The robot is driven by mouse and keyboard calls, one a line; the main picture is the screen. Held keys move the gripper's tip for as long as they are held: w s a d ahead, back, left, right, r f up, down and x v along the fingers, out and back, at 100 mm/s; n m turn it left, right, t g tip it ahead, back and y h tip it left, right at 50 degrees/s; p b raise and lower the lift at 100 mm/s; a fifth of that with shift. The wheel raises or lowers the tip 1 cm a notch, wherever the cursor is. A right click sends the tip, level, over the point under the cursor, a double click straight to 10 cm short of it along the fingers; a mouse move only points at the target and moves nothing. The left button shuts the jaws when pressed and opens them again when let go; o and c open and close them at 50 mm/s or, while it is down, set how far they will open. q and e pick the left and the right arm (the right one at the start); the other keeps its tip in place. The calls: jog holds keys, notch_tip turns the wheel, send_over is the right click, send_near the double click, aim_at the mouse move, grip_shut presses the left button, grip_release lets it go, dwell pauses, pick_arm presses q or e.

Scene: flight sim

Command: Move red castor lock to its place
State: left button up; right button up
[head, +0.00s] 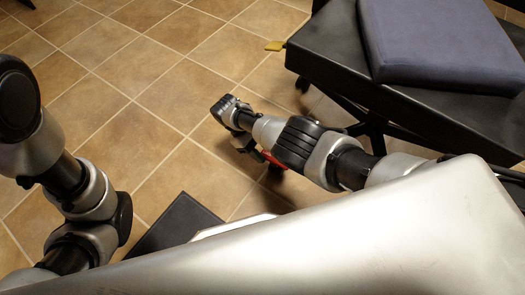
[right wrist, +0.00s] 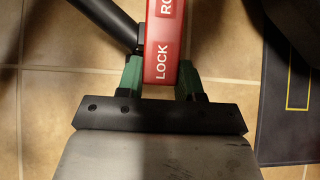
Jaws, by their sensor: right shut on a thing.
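The red castor lock (right wrist: 163,40) is a red bar with white lettering that reads "LOCK" in the right wrist view. My right gripper (right wrist: 160,76) is shut on it, with a green fingertip on each side near its lower end. In the head view a small part of the red lock (head: 269,158) shows under my right forearm, low near the floor. My right gripper (head: 258,153) is mostly hidden there by the arm. My left arm shows at the left, but its gripper is out of the picture.
A black chair-like platform (head: 330,70) with a blue-grey cushion (head: 440,40) stands at the upper right. A dark tube (right wrist: 108,22) meets the lock from the left. Tiled floor (head: 130,90) is open at the left.

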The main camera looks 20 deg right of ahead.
jog(key=o, duration=0.9)
jog(key=shift+o, duration=0.2)
jog(key=b+v, duration=0.6)
jog(key=v, duration=0.4)
jog(key=shift+w+a+r, duration=0.2)
jog(key=shift+w+r, duration=0.05)
